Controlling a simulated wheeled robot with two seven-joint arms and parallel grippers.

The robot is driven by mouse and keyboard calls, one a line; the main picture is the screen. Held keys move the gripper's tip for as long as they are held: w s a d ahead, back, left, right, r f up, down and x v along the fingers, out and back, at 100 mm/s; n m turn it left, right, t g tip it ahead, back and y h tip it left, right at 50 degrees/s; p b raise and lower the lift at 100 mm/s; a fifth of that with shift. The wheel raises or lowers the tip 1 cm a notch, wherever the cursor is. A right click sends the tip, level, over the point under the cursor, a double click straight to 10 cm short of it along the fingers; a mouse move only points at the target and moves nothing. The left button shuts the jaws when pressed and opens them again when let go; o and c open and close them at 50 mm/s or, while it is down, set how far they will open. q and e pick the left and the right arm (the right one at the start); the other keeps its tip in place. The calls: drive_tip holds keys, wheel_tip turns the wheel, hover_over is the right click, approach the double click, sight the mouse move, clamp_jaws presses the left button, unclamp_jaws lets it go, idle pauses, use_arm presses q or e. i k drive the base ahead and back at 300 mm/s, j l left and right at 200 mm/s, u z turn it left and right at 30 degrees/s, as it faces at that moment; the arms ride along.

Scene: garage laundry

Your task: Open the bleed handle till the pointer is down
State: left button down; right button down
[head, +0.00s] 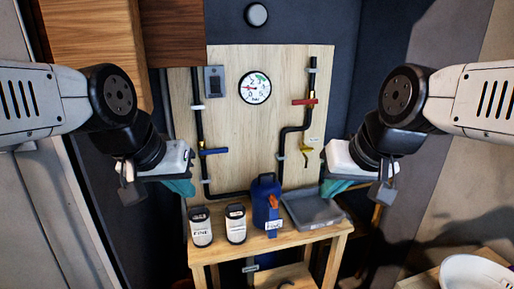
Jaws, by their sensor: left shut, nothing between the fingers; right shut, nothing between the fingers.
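A round white gauge (255,88) with a green mark near its top hangs on the wooden panel. Its pointer is too small to read surely; it seems to lie left of centre, not straight down. On the black pipes are a red handle (304,102) and a blue handle (214,151), both about level, and a small yellow fitting (305,150) low on the right pipe. I cannot read which one is the bleed handle. My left gripper (182,187) is shut and empty, left of the panel. My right gripper (334,187) is shut and empty, apart from the handles.
A switch box (214,81) sits upper left on the panel. A white basin (475,274) is lower right.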

sight(304, 149)
drive_tip(key=j+z, duration=0.35)
drive_tip(key=k+j+z, duration=0.15)
drive_tip(key=j+z, duration=0.2)
